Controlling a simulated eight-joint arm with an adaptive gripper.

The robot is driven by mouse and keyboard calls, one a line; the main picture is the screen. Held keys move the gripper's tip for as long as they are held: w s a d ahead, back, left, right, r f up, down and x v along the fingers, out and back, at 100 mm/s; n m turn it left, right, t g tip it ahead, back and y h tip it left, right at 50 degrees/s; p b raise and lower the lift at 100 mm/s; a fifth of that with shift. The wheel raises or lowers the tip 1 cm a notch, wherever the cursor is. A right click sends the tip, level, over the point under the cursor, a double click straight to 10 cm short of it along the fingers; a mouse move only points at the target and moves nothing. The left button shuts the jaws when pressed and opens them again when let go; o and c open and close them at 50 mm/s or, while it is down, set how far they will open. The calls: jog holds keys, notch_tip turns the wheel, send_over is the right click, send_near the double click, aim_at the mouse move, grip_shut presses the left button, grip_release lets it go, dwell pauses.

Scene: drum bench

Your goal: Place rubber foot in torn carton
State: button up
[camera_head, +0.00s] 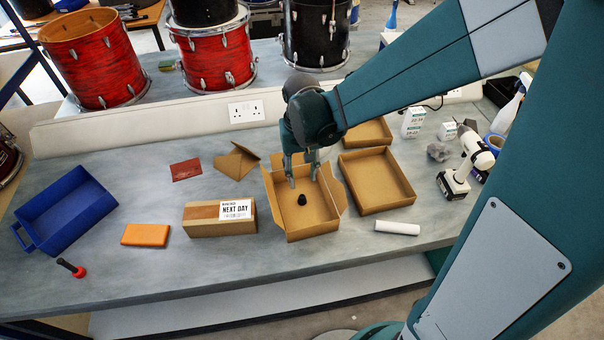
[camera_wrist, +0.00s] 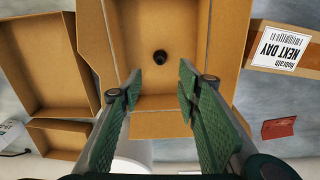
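The rubber foot (camera_head: 302,199) is a small black piece. It lies on the floor of an open brown carton with splayed flaps (camera_head: 312,225), which looks like the torn carton. My gripper (camera_head: 303,180) is above this carton with its fingers pointing down. In the wrist view the rubber foot (camera_wrist: 160,57) rests inside the carton (camera_wrist: 205,25), beyond the fingertips. My gripper (camera_wrist: 160,80) has its two fingers wide apart with nothing between them. The rubber foot is apart from both fingers.
A shallow open carton (camera_head: 378,205) stands close on the right. A closed "NEXT DAY" box (camera_head: 205,228) stands on the left, with an orange block (camera_head: 146,235) and a blue bin (camera_head: 68,215) beyond. A white roll (camera_head: 397,228) lies at front right.

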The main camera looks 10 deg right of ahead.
jog(key=s+d+r+t, duration=0.3)
jog(key=s+d+r, duration=0.2)
jog(key=s+r, duration=0.2)
jog(key=s+d+r+t, duration=0.4)
jog(key=s+r, duration=0.3)
jog(key=r, duration=0.4)
jog(key=shift+s+d, duration=0.15)
jog(key=shift+d, duration=0.4)
dwell(0.3)
